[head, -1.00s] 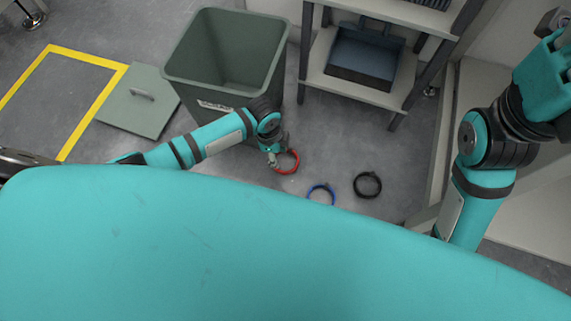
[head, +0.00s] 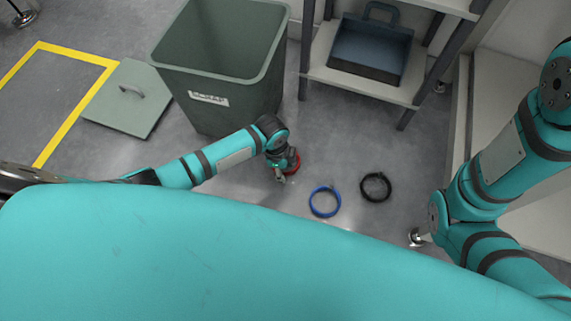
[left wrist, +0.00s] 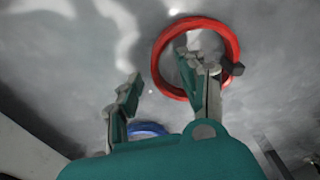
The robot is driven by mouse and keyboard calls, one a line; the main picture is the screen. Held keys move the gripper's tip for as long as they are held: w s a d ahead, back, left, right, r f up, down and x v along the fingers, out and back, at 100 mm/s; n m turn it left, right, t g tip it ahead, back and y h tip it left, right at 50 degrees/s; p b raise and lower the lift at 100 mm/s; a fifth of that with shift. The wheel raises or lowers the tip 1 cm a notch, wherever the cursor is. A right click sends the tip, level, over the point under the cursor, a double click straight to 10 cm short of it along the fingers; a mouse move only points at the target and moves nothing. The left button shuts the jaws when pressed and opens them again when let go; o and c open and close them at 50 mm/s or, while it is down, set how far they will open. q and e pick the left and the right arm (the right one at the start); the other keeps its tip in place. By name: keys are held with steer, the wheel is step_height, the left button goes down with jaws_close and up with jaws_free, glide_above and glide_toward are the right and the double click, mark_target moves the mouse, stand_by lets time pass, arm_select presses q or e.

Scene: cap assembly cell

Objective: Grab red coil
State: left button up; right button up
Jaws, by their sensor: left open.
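The red coil (head: 294,165) lies on the grey floor, partly hidden by my left gripper (head: 284,172) in the head view. In the left wrist view the red coil (left wrist: 234,42) is a ring at upper right. I cannot tell whether the right finger touches the coil. My right gripper is not visible.
A blue coil (head: 313,205) and a black coil (head: 388,187) lie to the right on the floor. A green bin (head: 215,100) stands behind my left arm, its lid (head: 120,115) on the floor. A shelf (head: 350,78) with a blue-grey tray (head: 370,50) stands behind.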

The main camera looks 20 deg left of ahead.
arm_select(q)
steer(key=shift+f, duration=0.2)
steer(key=shift+c, duration=0.5)
jaws_close()
